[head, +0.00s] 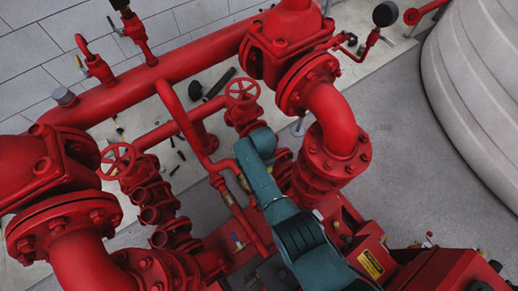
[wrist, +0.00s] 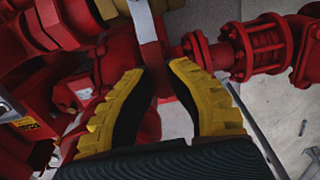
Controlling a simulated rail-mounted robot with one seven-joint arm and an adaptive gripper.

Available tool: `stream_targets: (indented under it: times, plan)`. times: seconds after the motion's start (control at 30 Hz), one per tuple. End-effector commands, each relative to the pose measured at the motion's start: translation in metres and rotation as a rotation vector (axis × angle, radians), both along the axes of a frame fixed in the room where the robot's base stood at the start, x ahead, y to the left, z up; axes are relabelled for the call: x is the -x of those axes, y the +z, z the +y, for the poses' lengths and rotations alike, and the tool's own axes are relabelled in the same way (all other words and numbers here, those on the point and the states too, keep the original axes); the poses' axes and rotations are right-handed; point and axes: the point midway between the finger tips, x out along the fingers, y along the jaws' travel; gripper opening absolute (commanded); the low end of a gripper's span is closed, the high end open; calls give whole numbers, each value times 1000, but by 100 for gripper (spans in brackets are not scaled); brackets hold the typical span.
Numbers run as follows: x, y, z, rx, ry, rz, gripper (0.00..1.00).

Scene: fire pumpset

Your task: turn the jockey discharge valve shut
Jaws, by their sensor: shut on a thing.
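In the wrist view, my gripper (wrist: 160,72) has two yellow ridged fingers with dark pads, closed around a narrow flat lever. The lever (wrist: 143,20) is pale metal at the top and runs down between the fingertips; I take it to be the jockey discharge valve's handle. A brass-coloured fitting (wrist: 105,10) sits just left of it. The valve body is largely hidden behind the lever and fingers. In the head view, my teal arm reaches down among the red pipes and hides the gripper and the lever.
Two red handwheels, one upper (head: 242,90) and one left (head: 118,160), stand near my arm. A large red elbow pipe (head: 335,115) rises close on the right. A red flanged coupling (wrist: 262,45) is at right in the wrist view. Grey floor lies open toward the white tank (head: 475,90).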

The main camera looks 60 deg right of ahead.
Motion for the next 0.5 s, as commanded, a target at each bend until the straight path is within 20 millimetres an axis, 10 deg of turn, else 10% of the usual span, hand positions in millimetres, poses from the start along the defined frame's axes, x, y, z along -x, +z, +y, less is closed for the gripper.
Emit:
stream_targets:
  times: [0.2,0.23,0.37,0.5]
  plan:
    - [4,-6,3,-8,0,9,0]
    - [4,-6,3,-8,0,9,22]
    - [3,-4,3,-6,1,6,47]
    - [2,-3,2,-4,2,4,47]
